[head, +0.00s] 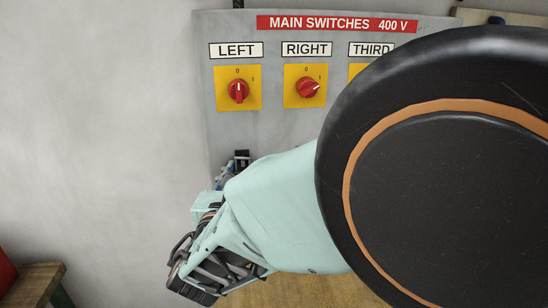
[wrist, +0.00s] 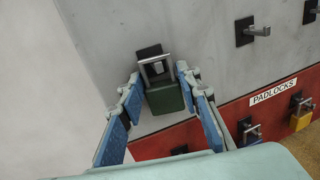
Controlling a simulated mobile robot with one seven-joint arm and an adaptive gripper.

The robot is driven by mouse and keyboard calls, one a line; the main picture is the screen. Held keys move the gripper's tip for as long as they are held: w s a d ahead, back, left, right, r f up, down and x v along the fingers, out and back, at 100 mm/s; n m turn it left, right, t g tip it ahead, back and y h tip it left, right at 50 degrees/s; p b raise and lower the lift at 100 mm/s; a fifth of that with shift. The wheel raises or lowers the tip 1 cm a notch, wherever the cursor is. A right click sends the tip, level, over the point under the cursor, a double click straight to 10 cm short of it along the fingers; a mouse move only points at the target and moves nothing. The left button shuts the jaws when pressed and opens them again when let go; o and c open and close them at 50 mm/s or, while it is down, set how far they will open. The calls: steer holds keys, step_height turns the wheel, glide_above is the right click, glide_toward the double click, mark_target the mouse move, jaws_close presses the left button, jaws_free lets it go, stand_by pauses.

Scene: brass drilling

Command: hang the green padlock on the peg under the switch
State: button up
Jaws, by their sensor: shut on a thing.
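In the wrist view my gripper (wrist: 161,88) is shut on the green padlock (wrist: 166,99), with its blue pads on either side of the body. The padlock is upright, its grey shackle up. The shackle overlaps the peg (wrist: 149,51) on its dark plate; I cannot tell whether it is around the peg or in front of it. In the head view my gripper (head: 225,178) is just below the dark peg plate (head: 242,157), under the LEFT switch (head: 238,89). The padlock cannot be made out there.
The RIGHT switch (head: 306,87) is turned aslant. Another peg (wrist: 256,32) is to the right, empty. Below, on a red strip marked PADLOCKS (wrist: 273,91), hang a yellow padlock (wrist: 301,121) and another partly hidden one. My arm covers the panel's right side in the head view.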

steer(key=o, duration=1.3)
